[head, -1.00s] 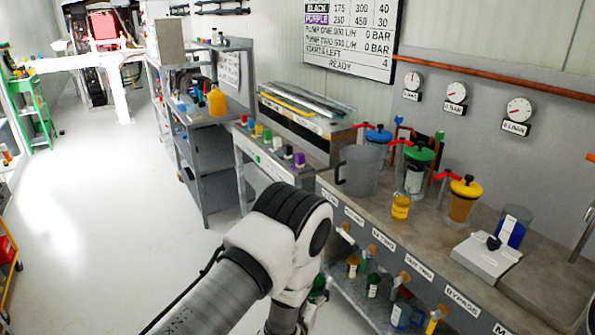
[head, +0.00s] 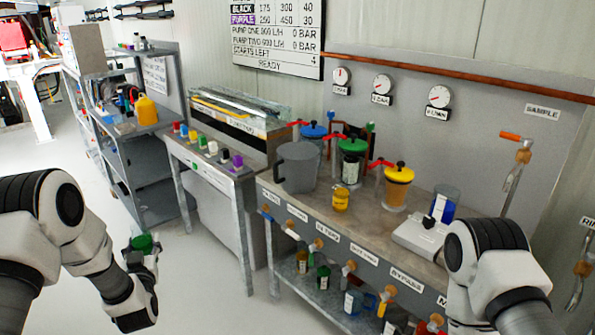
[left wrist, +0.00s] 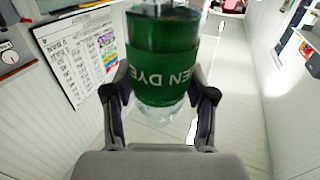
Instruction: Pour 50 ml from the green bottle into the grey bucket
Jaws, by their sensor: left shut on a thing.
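The green bottle, its band lettered "EN DYE" upside down in the left wrist view (left wrist: 165,72), is between the fingers of my left gripper (left wrist: 160,112). The gripper is shut on it. In the head view the green end of the bottle (head: 143,243) shows at my left gripper (head: 146,256), low at the left, over the floor and well apart from the bench. The grey bucket (head: 297,168), with a side handle, stands upright at the left end of the bench top. My right arm shows at lower right; its gripper is out of the picture.
On the bench (head: 372,207) stand a small yellow jar (head: 341,199), lidded blue, green and yellow vessels, and a blue beaker (head: 444,204) behind a pale device (head: 418,236). A button console (head: 205,157) stands left of the bench. Taps and small bottles line the bench front.

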